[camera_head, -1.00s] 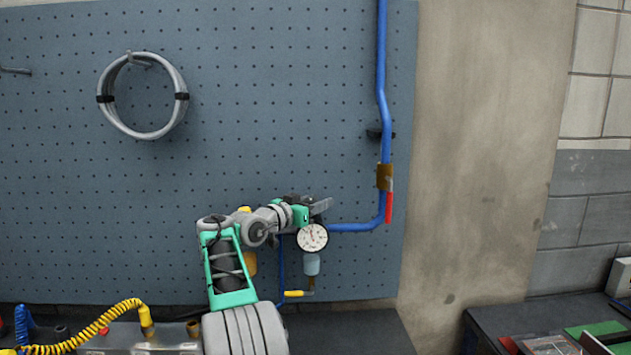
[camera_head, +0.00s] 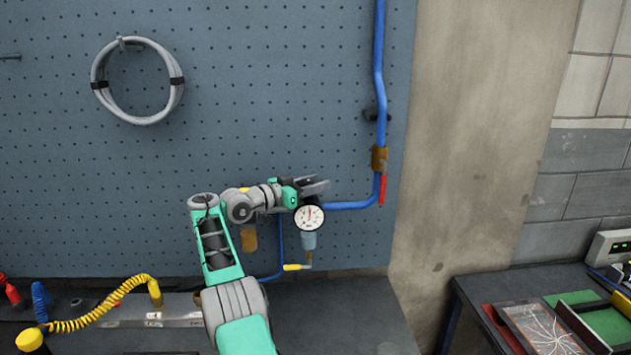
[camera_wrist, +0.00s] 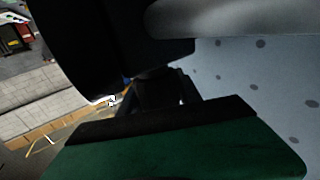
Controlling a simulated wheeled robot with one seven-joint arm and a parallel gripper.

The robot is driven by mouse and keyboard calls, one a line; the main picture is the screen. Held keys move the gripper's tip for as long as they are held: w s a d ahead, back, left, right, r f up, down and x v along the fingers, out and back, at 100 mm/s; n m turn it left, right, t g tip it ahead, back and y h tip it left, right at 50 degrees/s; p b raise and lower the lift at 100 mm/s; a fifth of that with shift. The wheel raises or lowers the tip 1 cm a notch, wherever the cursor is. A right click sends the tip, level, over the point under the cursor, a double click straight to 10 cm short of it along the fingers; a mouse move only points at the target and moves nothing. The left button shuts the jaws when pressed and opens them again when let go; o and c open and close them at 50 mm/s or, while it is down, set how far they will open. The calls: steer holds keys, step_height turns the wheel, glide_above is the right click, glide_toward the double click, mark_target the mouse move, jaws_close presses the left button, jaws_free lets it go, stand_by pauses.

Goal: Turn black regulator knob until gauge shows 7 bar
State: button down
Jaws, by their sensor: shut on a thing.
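My gripper (camera_head: 316,187) is just above the gauge at the regulator, shut on the black regulator knob, which the gripper hides in the head view. In the wrist view a dark form, likely the knob (camera_wrist: 160,90), shows between the fingers. A clear bluish bowl (camera_head: 308,241) hangs under the gauge.
A blue pipe (camera_head: 381,90) with a red-handled valve (camera_head: 382,189) runs right of the gauge. A yellow-handled drain (camera_head: 293,267) sits below. A grey hose coil (camera_head: 137,82) hangs upper left. A yellow coiled hose (camera_head: 105,312) lies on the bench. A cluttered table (camera_head: 470,290) stands right.

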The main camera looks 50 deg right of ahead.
steer(key=shift+r, duration=0.15)
steer(key=c, duration=0.8)
jaws_free()
steer(key=shift+d, duration=0.1)
steer(key=shift+c, duration=0.2)
steer(key=shift+f+b, duration=0.2)
steer(key=shift+b, duration=0.15)
